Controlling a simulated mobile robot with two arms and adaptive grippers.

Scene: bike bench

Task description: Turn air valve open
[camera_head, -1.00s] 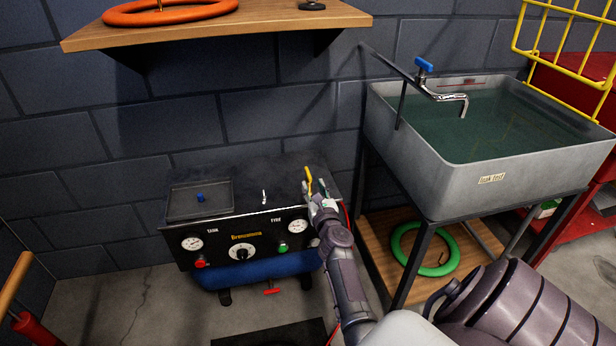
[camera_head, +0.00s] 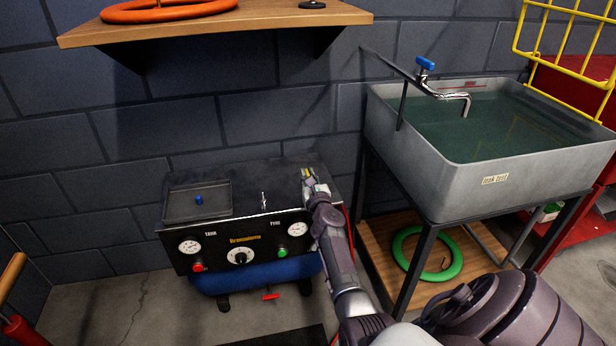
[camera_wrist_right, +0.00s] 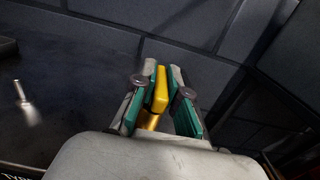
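The air valve is a yellow lever (camera_wrist_right: 161,90) on top of the black compressor bench unit (camera_head: 215,228), near its right end. In the right wrist view the lever stands between the two teal-padded fingers, with a pad close against each side and little or no gap. My right gripper (camera_head: 309,178) comes down over the lever from the front right and hides most of it in the head view. A brass-coloured stem (camera_wrist_right: 152,121) shows below the lever between the fingers. My left gripper is not in view.
A small metal toggle (camera_head: 264,200) stands left of the valve, beside a tray with a blue knob (camera_head: 199,200). Gauges and buttons line the front panel. A water-filled sink (camera_head: 455,165) stands to the right, and a wooden shelf (camera_head: 270,20) hangs above.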

